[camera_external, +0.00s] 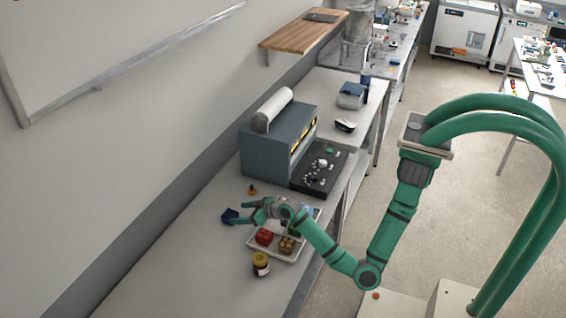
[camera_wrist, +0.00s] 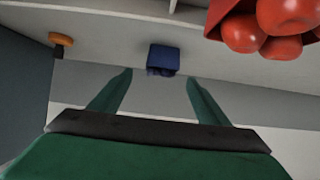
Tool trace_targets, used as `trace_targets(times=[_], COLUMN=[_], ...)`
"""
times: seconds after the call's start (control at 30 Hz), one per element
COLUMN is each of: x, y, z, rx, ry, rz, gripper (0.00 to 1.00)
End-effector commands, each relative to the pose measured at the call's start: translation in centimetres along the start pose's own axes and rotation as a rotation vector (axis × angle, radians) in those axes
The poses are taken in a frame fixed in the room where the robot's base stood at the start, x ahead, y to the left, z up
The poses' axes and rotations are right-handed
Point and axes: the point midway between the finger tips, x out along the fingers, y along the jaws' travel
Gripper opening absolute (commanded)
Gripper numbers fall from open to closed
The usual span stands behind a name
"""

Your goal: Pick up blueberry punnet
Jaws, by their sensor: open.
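The blueberry punnet (camera_external: 230,216) is a small dark blue container on the bench, left of the white tray. It also shows in the wrist view (camera_wrist: 163,59), at top centre with dark berries at its near side. My gripper (camera_external: 243,212) reaches left over the bench, its fingertips close to the punnet. In the wrist view my gripper (camera_wrist: 160,84) is open, with nothing between its green fingers. The punnet appears beyond the fingertips, roughly centred between them. I cannot tell whether the fingers touch it; a gap shows in the wrist view.
The white tray (camera_external: 284,258) holds a red tomato punnet (camera_external: 265,236) and a brownish punnet (camera_external: 287,245). A yellow-lidded jar (camera_external: 261,263) stands in front. A small orange-brown item (camera_external: 252,190) stands behind, near the grey machine (camera_external: 268,150). Bench left of the jar is clear.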

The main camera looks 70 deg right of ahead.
Motion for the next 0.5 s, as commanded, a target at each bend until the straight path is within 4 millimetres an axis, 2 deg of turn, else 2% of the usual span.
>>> trace_targets(times=[0.1, 0.27, 0.5], x=[1.2, 2.1, 5.3], y=[0.0, -0.1, -0.1], z=[-0.1, -0.1, -0.2], rx=[0.002, 0.001, 0.002], ry=[0.000, 0.001, -0.001], rz=[-0.001, -0.001, -0.001], gripper=[0.70, 0.70, 0.70])
